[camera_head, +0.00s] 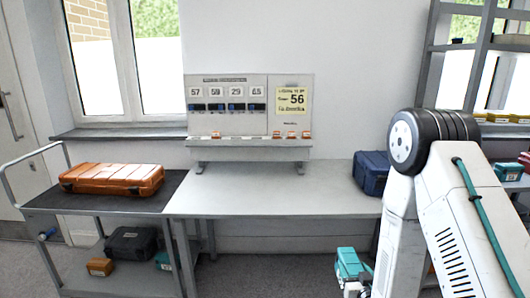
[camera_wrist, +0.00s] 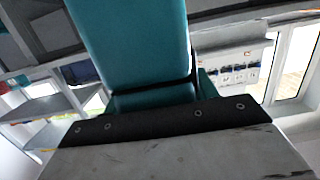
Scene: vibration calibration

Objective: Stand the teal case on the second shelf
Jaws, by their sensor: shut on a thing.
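The teal case (camera_wrist: 130,40) fills the upper middle of the wrist view, close to the camera. My gripper (camera_wrist: 152,104) is shut on it, at the case's lower end in that picture. In the head view the teal case (camera_head: 348,262) shows small, low beside my arm and in front of the workbench, partly cut off by my arm. The jaws themselves are mostly hidden there. The shelf rack (camera_head: 470,47) stands at the right in the head view, partly behind my arm. The rack also shows at the left of the wrist view (camera_wrist: 42,108), which looks upside down.
A workbench (camera_head: 265,200) carries a display panel (camera_head: 228,105) and a dark blue case (camera_head: 371,172). A cart (camera_head: 105,206) at the left holds an orange case (camera_head: 112,178), with a black case (camera_head: 131,243) and smaller boxes below. Another teal box (camera_head: 508,171) sits on the rack.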

